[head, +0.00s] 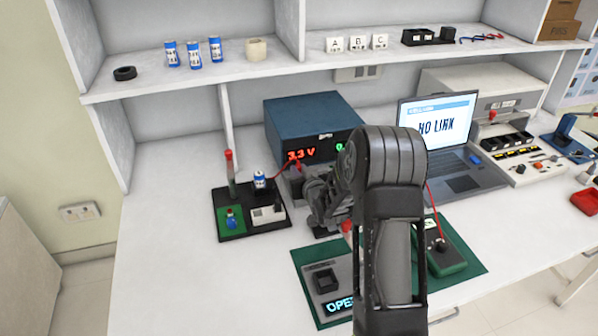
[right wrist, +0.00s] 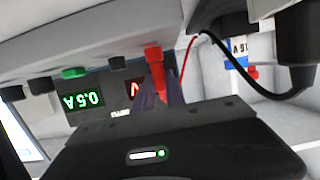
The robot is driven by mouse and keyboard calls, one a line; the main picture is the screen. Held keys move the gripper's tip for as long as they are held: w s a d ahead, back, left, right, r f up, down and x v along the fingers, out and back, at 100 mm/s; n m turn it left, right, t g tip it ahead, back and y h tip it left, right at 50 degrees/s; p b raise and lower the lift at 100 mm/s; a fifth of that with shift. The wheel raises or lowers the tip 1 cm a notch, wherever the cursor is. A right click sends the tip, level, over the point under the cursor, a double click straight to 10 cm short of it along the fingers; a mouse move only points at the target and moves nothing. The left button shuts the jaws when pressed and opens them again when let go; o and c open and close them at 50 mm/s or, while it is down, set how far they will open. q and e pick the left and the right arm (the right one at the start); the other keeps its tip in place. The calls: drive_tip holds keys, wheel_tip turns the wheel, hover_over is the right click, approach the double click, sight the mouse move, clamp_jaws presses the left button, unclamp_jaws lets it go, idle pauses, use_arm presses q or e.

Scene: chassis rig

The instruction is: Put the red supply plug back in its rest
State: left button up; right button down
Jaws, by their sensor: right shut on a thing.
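My right gripper (head: 322,205) is in front of the blue power supply (head: 308,118), mostly hidden by its own arm in the head view. In the right wrist view its fingers (right wrist: 160,92) are shut on the red supply plug (right wrist: 154,62). The plug stands in line with the black and green terminals of the supply front, which looks upside down there. I cannot tell whether it is seated in a socket or only close to it. A thin red lead (right wrist: 187,58) shows beside it. I cannot make out the plug's rest for certain. My left gripper is not in view.
A black tray (head: 240,233) with a battery (head: 260,180) and a red-topped post (head: 229,170) stands left of the gripper. A green mat (head: 302,262) with devices lies in front. A laptop (head: 455,150) reads "NO LINK". The left of the bench is clear.

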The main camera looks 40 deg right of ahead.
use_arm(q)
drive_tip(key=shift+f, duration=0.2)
use_arm(e)
wheel_tip(320, 180, up, 10)
use_arm(q)
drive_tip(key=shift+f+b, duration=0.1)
drive_tip(key=shift+b, duration=0.2)
use_arm(e)
drive_tip(key=shift+f, duration=0.1)
idle(0.4)
